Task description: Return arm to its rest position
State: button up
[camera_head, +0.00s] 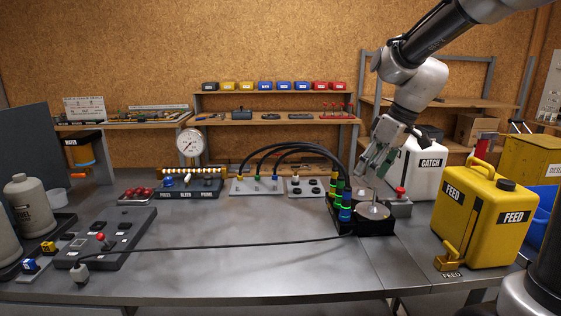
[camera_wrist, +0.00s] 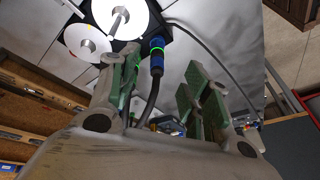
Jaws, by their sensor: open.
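My arm (camera_head: 420,85) reaches in from the upper right and bends down over the bench. My gripper (camera_head: 375,168) is open and empty, with green finger pads. It hangs just above a black box with silvery discs (camera_head: 374,211). In the wrist view, my gripper (camera_wrist: 160,88) shows its two fingers spread apart with nothing held between them. The discs (camera_wrist: 122,18) and a blue plug with a green ring (camera_wrist: 157,55) show beyond the fingers. Whether a fingertip touches anything cannot be told.
Black hoses (camera_head: 300,147) arch from a grey block to coloured plugs (camera_head: 345,200) beside my gripper. A white CATCH can (camera_head: 425,165) stands close behind, and a yellow FEED can (camera_head: 480,215) to the right. A cable (camera_head: 220,246) crosses the bench. The front middle is mostly clear.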

jog(key=s+d+m+t+h, duration=0.1)
jog(key=s+d+m, duration=0.2)
jog(key=s, duration=0.8)
jog(key=s+d+r+m+t+h, duration=0.1)
jog(key=s+d+m+h, duration=0.1)
jog(key=s+d+m, duration=0.2)
jog(key=s+d, duration=0.3)
jog(key=s, duration=0.4)
jog(key=shift+s+m, duration=0.3)
jog(key=shift+d, duration=0.1)
dwell(0.7)
